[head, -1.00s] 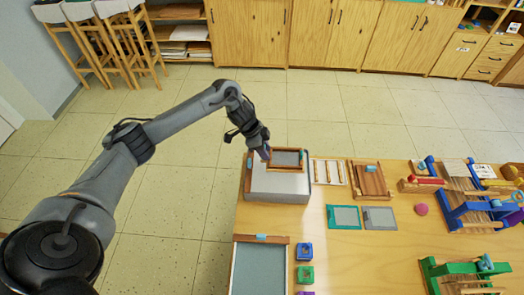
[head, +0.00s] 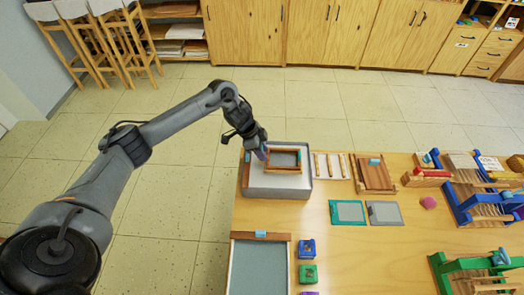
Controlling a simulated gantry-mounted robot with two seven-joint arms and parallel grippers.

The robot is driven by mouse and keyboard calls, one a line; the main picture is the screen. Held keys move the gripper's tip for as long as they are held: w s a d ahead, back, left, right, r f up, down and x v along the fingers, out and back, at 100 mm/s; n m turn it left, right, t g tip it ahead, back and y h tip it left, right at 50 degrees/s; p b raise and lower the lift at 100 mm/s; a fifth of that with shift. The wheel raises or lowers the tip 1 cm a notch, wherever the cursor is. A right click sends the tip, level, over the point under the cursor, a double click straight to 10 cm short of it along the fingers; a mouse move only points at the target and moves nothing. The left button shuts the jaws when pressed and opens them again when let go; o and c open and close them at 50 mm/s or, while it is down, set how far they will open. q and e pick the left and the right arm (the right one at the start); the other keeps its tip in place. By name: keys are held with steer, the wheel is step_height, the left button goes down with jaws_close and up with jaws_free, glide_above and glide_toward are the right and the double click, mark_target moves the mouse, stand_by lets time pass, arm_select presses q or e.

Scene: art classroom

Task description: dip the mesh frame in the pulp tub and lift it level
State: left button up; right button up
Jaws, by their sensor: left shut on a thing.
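The mesh frame (head: 284,161) is a small brown wooden rectangle with a grey mesh. It shows over the pulp tub (head: 278,193), a grey tub with pale contents at the table's far left corner. The fingertips are partly hidden by the gripper itself. My right gripper is not in view.
A larger wooden-edged tray (head: 259,270) lies nearer on the table. Blue (head: 306,249) and green (head: 308,274) blocks sit beside it. Slats, a wooden board (head: 374,174) and two flat screens (head: 347,212) lie right of the tub. Blue and green wooden racks stand far right.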

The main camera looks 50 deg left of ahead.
arm_select(q)
steer(key=shift+f+b, duration=0.55)
steer(key=shift+f, duration=1.3)
steer(key=shift+f+b, duration=0.5)
steer(key=shift+f, duration=1)
steer(key=shift+r, duration=0.15)
steer(key=shift+r+p, duration=1.2)
steer(key=shift+p, duration=0.35)
steer(key=shift+r+p, duration=1.6)
steer(key=shift+p, duration=0.25)
steer(key=shift+r+p, duration=0.55)
steer(key=shift+p, duration=0.05)
